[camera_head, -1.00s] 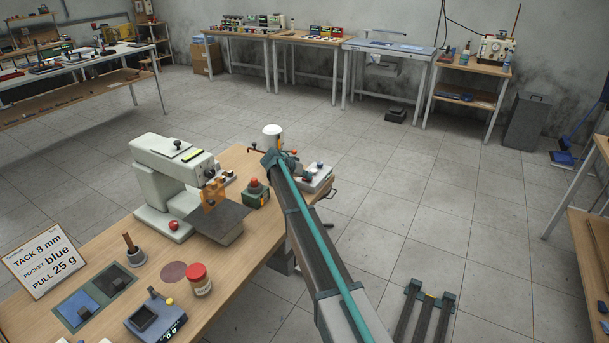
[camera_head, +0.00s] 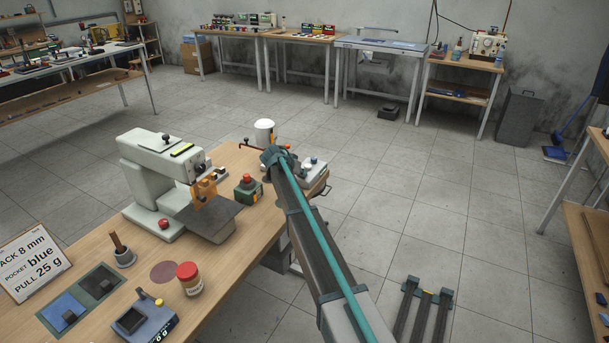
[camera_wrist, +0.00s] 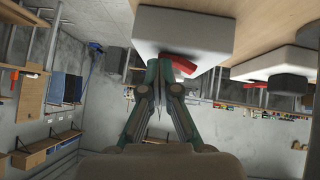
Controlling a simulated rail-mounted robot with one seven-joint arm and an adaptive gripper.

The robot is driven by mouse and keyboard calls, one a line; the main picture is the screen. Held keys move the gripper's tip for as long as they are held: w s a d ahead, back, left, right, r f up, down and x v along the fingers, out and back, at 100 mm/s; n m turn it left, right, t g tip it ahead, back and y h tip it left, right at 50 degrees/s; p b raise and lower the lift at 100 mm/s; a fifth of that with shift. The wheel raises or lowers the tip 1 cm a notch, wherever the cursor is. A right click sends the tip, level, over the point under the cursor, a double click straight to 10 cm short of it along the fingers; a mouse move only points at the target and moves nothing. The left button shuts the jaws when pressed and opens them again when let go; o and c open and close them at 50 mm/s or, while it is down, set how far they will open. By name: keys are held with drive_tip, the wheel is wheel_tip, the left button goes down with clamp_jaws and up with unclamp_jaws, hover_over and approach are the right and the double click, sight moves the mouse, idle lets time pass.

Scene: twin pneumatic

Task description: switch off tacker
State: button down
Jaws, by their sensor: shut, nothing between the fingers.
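The tacker (camera_head: 150,170) is a pale machine with an overhanging arm, an orange guard and a dark work plate, standing on the wooden bench. A red button (camera_head: 163,223) sits on its base. A green box (camera_head: 248,188) with a red button stands to its right. In the wrist view my gripper (camera_wrist: 160,68) is shut and empty, its fingertips close beside a red switch (camera_wrist: 183,66) on a white housing (camera_wrist: 190,35). I cannot tell whether they touch. I cannot tell which machine in the head view this housing belongs to. In the head view my arm hides the gripper.
A white cylinder (camera_head: 264,132) and a pale unit with knobs (camera_head: 313,172) stand near my arm's end. A red-lidded jar (camera_head: 189,279), a blue device (camera_head: 145,318) and a sign (camera_head: 31,264) are on the near bench. The floor to the right is mostly clear.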

drive_tip(key=shift+w+a+r, duration=0.15)
drive_tip(key=shift+w+a, duration=0.25)
drive_tip(key=shift+a, duration=0.15)
drive_tip(key=d+v, duration=0.1)
drive_tip(key=v, duration=0.9)
drive_tip(key=shift+s, duration=0.4)
